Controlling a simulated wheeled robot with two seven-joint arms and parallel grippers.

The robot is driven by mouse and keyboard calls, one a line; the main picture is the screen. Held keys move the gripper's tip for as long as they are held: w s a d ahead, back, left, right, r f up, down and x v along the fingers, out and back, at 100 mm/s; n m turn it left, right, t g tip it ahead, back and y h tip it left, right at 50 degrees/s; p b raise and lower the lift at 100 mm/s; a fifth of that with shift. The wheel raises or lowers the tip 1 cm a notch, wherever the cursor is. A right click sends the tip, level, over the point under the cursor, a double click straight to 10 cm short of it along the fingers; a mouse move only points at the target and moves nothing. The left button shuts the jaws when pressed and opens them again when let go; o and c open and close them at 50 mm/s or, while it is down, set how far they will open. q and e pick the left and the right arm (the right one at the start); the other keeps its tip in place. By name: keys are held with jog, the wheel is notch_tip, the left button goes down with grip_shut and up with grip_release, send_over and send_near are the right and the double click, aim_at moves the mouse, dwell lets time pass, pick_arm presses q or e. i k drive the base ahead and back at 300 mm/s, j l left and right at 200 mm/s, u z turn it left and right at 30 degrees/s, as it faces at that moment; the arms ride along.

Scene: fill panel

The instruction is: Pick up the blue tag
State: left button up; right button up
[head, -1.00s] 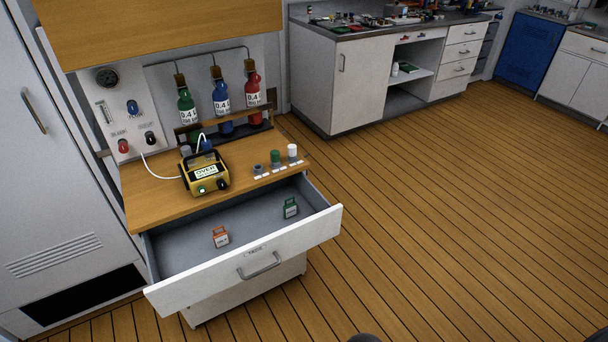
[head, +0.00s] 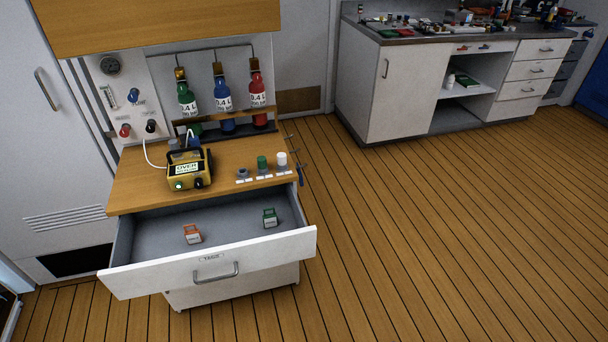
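No blue tag can be clearly made out in the head view. The open drawer (head: 255,252) holds an orange tag (head: 192,235) on the left and a green tag (head: 270,218) on the right, apart from each other on its grey floor. A small blue item (head: 193,140) shows behind the yellow device (head: 188,170) on the wooden top, mostly hidden; I cannot tell what it is. Neither of my grippers is in view.
Green (head: 187,97), blue (head: 222,95) and red (head: 256,90) bottles hang behind the wooden counter (head: 220,168). Small caps stand at its right. The plank floor (head: 430,230) at right is clear.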

aim_at(301, 177)
jog(key=i+l+u, duration=0.15)
jog(key=l+u, duration=0.25)
jog(key=i+l+u, duration=0.15)
jog(key=u, duration=0.25)
